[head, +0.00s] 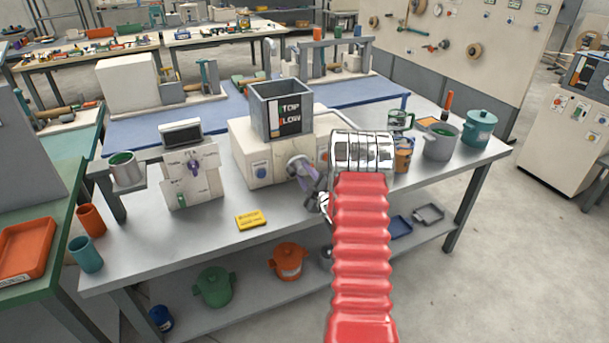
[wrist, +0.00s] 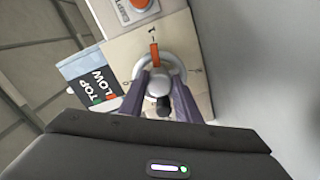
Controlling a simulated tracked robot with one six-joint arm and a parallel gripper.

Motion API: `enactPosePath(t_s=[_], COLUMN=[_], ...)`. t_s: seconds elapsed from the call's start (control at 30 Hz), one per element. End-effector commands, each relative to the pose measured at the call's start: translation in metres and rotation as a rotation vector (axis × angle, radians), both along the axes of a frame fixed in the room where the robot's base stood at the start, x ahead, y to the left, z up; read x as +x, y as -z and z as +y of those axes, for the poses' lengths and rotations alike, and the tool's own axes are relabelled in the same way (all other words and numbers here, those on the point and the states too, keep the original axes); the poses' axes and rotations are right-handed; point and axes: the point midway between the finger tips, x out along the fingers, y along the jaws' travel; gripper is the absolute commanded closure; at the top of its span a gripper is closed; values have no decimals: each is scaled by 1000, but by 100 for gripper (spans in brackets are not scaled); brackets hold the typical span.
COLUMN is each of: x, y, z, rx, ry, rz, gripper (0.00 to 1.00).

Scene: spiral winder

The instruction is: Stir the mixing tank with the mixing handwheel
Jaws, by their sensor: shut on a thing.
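The mixing tank (head: 282,108) is a grey open-topped box with a black and white panel reading TOP and LOW. It stands on a cream housing (head: 250,160); the panel also shows in the wrist view (wrist: 92,88). The mixing handwheel (head: 297,163) is a round grey-white wheel on the housing's front. In the wrist view the wheel (wrist: 140,72) has an orange mark at its top. My gripper (wrist: 161,98) is shut on the wheel's dark handle (wrist: 163,106), at its lower side. My arm hides part of the housing's right side in the head view.
A yellow block (head: 251,219) lies on the bench front. A small stand with a purple knob (head: 194,167) and a cup of green liquid (head: 124,168) are left. A grey pot (head: 440,142) and a teal lidded pot (head: 479,128) stand right. The bench front is mostly clear.

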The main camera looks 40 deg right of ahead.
Motion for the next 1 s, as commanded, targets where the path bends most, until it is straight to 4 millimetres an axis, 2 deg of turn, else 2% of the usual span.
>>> enactPosePath(t_s=[0.47,1.0], x=[1,1], y=[4,6], z=[2,3], rx=[156,616], ry=[-5,-2], rz=[-37,-170], gripper=[93,93])
